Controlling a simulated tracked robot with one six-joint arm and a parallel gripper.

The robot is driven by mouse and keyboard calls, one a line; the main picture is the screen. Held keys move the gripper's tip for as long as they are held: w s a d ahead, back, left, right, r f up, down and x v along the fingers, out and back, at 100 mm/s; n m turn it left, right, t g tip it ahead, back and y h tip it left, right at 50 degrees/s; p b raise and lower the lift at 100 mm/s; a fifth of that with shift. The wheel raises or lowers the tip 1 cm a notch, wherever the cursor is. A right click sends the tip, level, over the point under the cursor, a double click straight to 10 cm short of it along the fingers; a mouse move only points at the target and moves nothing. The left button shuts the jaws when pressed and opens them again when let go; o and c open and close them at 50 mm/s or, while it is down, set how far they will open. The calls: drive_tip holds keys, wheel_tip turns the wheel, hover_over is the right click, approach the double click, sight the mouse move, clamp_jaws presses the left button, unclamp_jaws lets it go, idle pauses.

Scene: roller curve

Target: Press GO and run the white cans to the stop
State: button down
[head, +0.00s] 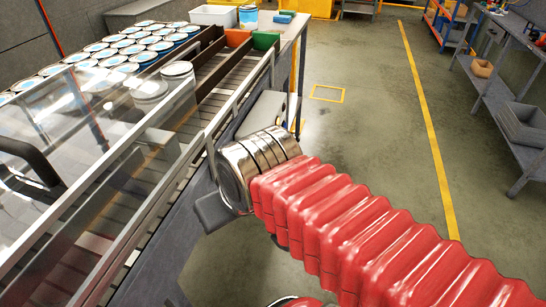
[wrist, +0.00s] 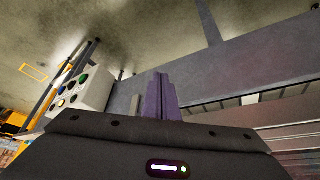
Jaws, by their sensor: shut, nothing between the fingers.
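White cans (head: 177,70) stand on the roller conveyor (head: 215,85) behind a clear guard; at least one more shows blurred through the panel. In the wrist view a pale control box (wrist: 92,88) on the conveyor's side carries several round buttons, among them a green one (wrist: 84,79). Any lettering is too small to read. My gripper (wrist: 162,80) is shut and empty, to the right of the box and apart from it. In the head view my wrist hangs beside the conveyor's outer side, near the grey box (head: 264,112); the fingertips are hidden there.
An orange block (head: 238,38) and a green block (head: 265,41) sit at the lanes' far end. Many blue-rimmed cans (head: 130,48) fill the left side. A white bin (head: 213,15) stands behind. Open floor (head: 370,120) lies right, before a grey shelf (head: 490,95).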

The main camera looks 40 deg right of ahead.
drive_tip(key=w+d+f+m+t+y, duration=0.1)
drive_tip(key=w+d+f+m+y, duration=0.4)
drive_tip(key=w+d+f+m, duration=0.5)
drive_tip(key=d+f+m+t+h, duration=0.2)
drive_tip(key=d+m, duration=0.1)
drive_tip(key=d, duration=0.9)
drive_tip(key=w+d+f+m+t+h, duration=0.1)
drive_tip(key=d+f+m+t+h, duration=0.1)
drive_tip(key=d, duration=1)
drive_tip(key=shift+d+f+m+t, duration=0.15)
drive_tip(key=shift+f+m+t, duration=0.35)
drive_tip(key=shift+f, duration=0.2)
drive_tip(key=w+a, duration=0.5)
drive_tip(key=w, duration=0.2)
drive_tip(key=shift+a, duration=0.25)
